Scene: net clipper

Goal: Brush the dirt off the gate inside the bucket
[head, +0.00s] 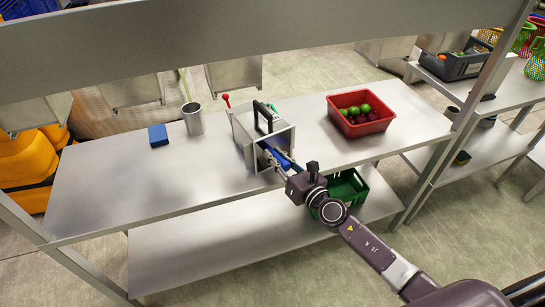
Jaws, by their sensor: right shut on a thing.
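My right gripper (283,166) reaches from the lower right into the open front of a metal box-shaped machine (246,142) on the steel table. It is shut on a blue thing (271,153), probably the brush, mostly hidden by the fingers and the box walls. The machine has a black handle (263,116) on top and a red-knobbed lever (227,100) at its back left. A grey metal bucket-like cylinder (193,119) stands upright left of the machine. I cannot make out the gate or any dirt. My left gripper is not in view.
A blue block (158,136) lies left of the cylinder on the table (110,185). A red crate (360,128) of fruit stands to the right. A green crate (344,188) sits on the lower shelf. A steel beam (250,45) crosses above. The table's left front is clear.

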